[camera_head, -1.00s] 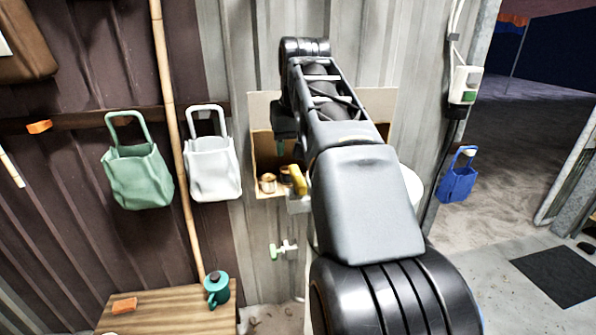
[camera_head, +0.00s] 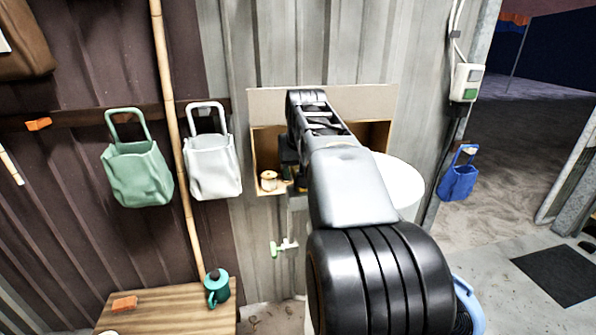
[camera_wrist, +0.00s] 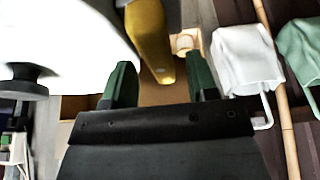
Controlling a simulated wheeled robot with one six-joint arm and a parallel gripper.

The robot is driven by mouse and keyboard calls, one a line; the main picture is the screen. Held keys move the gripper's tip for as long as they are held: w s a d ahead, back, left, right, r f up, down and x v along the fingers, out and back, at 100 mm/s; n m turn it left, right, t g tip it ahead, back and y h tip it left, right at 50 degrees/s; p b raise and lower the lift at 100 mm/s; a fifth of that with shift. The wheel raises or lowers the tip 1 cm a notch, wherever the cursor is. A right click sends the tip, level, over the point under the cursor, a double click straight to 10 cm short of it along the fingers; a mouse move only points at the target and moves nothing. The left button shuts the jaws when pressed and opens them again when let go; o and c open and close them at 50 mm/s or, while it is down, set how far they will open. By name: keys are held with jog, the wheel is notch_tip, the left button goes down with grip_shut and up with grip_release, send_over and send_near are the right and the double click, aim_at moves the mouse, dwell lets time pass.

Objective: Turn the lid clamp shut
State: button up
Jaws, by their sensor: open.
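The lid clamp appears to be the yellow lever (camera_wrist: 148,38) in the wrist view, beside the rim of a large white round lid (camera_wrist: 60,38). My gripper (camera_wrist: 162,84) is open, its two green fingertips apart. The lever's lower end shows between the fingertips, nearer the left one; I cannot tell whether they touch. In the head view the white lid (camera_head: 399,182) shows right of my arm.
A wooden wall box (camera_head: 266,142) with a small tan roll (camera_head: 268,180) lies behind my gripper. A black knob (camera_wrist: 28,80) sits on the lid. White (camera_head: 212,165) and green (camera_head: 140,172) bags hang left. A green-handled tap (camera_head: 282,248) is below.

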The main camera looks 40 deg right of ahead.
jog(key=shift+w+f, duration=0.15)
jog(key=shift+f, duration=0.35)
jog(key=shift+c, duration=0.3)
jog(key=c, duration=0.9)
jog(key=shift+o, duration=0.2)
